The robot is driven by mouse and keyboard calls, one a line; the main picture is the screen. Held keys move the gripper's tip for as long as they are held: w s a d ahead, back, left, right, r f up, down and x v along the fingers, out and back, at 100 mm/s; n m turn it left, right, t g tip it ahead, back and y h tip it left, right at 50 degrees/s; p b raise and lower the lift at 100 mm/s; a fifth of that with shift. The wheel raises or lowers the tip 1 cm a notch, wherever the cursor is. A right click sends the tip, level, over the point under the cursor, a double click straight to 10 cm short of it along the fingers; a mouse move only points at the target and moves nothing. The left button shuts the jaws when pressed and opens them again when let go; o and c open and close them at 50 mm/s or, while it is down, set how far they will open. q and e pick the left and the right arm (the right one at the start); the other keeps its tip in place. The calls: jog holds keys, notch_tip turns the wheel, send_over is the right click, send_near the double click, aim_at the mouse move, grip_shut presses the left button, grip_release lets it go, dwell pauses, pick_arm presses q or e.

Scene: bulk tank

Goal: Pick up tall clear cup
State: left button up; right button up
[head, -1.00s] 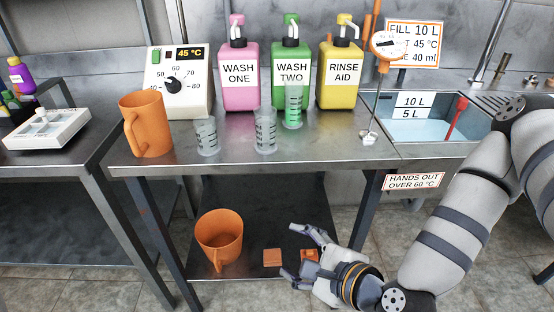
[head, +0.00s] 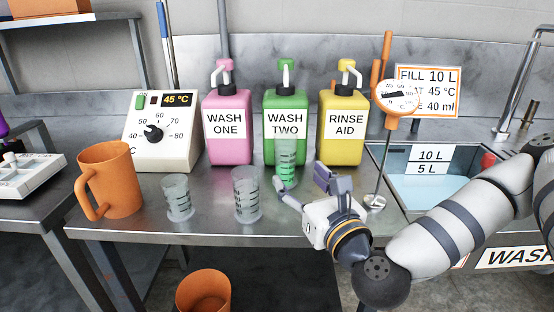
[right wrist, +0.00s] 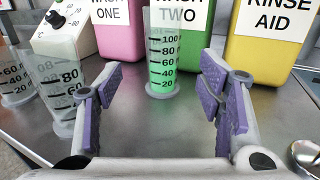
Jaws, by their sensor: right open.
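Clear cups with dark measuring marks stand on the steel counter (head: 140,205). The tall, narrow cup (head: 286,158) is upright in front of the green WASH TWO bottle (head: 270,103) and looks green in its lower part. A wider cup (head: 246,196) and a shorter cup (head: 177,199) stand to its left. My right gripper (head: 302,184) is open and empty just above the counter, on the near side of the tall cup. In the right wrist view, the tall cup (right wrist: 163,60) lies ahead between the spread fingers (right wrist: 158,95), apart from them. My left gripper is not in view.
The pink WASH ONE bottle (head: 228,103) and yellow RINSE AID bottle (head: 340,145) stand beside the green one. An orange jug (head: 112,180) is at the left. A thermometer (head: 396,96) stands right of my gripper, by the water-filled sink (head: 430,190).

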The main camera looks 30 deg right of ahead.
aim_at(290, 154)
jog(key=w, duration=0.3)
jog(key=w+d, duration=0.1)
jog(key=w, duration=0.2)
jog(key=w+f, duration=0.1)
jog(key=w, duration=0.1)
jog(key=shift+w+d, duration=0.4)
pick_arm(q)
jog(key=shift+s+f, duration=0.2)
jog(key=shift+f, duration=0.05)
pick_arm(e)
jog(key=c, duration=1.4)
